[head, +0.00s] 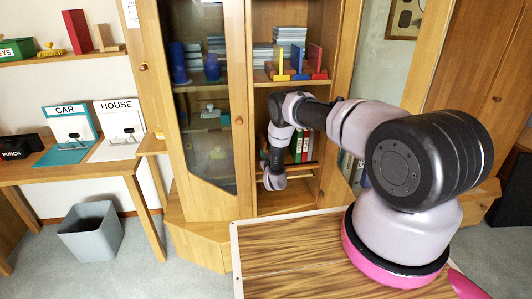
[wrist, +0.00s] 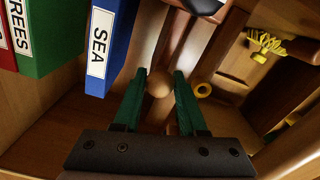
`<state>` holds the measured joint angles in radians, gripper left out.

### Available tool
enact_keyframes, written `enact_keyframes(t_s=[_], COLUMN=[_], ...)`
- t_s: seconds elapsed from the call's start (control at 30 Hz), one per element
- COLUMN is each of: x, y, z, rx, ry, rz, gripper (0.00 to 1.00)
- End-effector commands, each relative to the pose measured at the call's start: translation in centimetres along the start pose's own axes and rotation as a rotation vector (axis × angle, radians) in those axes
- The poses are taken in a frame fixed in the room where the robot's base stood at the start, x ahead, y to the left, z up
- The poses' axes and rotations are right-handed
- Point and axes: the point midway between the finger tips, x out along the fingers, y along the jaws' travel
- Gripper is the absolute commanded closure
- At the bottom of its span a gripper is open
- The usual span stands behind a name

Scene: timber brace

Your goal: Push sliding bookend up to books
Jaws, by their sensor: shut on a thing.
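In the wrist view, my gripper (wrist: 160,88) has its two green fingers closed around a round wooden knob (wrist: 159,84). The knob seems to belong to the wooden sliding bookend (wrist: 178,48), whose shape is partly hidden. The blue SEA book (wrist: 106,45) and the green TREES book (wrist: 48,30) stand to the left of the fingers. A gap shows between the SEA book and the knob. In the head view, the books (head: 304,146) stand in the open cabinet bay, and my arm hides most of the gripper and bookend.
A shelf above the books holds colored blocks (head: 298,72) and stacked books. A glass cabinet door (head: 205,110) is at left. A striped table (head: 290,255) is in front.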

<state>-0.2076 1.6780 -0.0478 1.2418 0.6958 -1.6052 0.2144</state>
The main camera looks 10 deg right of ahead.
Motion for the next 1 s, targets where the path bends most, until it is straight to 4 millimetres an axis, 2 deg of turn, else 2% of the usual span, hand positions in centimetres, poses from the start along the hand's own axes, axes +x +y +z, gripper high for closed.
enact_keyframes(t_s=[0.77, 0.87, 1.0], x=[0.0, 0.0, 0.0], y=[0.1, 1.0, 4.6], z=[0.1, 0.3, 1.3], rx=[0.0, 0.0, -0.001], ry=[-0.001, -0.002, -0.004], rz=[0.0, 0.002, 0.008], gripper=[1.0, 1.0, 1.0])
